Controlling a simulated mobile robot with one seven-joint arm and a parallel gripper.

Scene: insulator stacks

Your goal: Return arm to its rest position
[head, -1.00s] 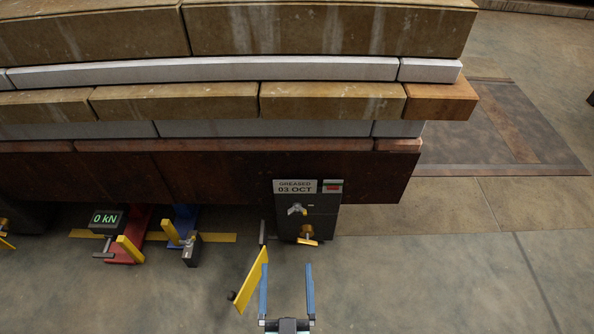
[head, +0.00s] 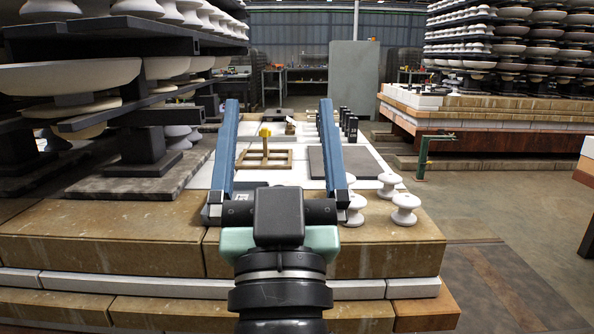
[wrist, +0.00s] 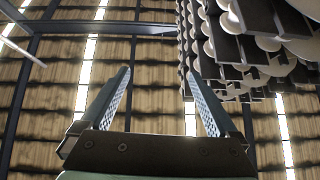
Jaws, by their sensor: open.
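My gripper (head: 282,105) is raised in the middle of the head view, in front of the stacked kiln-car deck (head: 120,236). Its two blue fingers stand wide apart and nothing is between them in the wrist view (wrist: 160,85). In the wrist view it points up toward the roof. My dark wrist and pale green gripper mount show below the fingers in the head view.
White spool-shaped insulators (head: 404,208) stand on the deck's right corner. A wooden frame (head: 265,155) and a dark plate (head: 350,162) lie behind. Loaded shelves (head: 130,45) rise at left; they also show in the wrist view (wrist: 255,45). Floor at right (head: 510,220) is largely clear.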

